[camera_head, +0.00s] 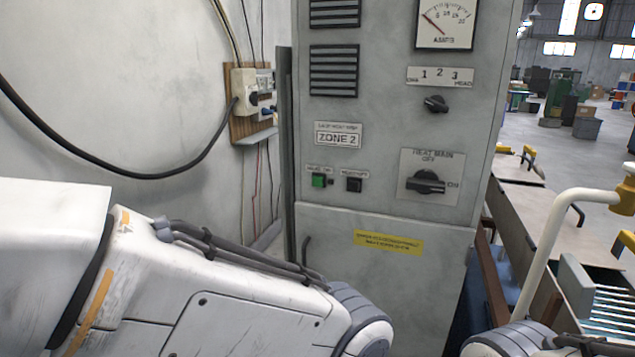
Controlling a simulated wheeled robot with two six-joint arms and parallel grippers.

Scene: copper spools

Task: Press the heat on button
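A green push button (318,181) sits on the grey control cabinet (385,150), below the ZONE 2 plate. The small label above it (320,169) appears to read HEAT ON, though it is blurred. A black button (354,185) is just right of it under another small label. My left arm reaches in from the left, below and in front of the buttons, and leaves both uncovered. Only a small part of my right arm shows at the bottom right. Neither gripper is in view, so their states are hidden.
A HEAT MAIN rotary switch (426,182), a selector knob (436,104) and an amps meter (445,24) are on the same panel. A black cable (120,157) hangs on the left wall. A cream pipe (548,245) and bench (545,215) stand at the right.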

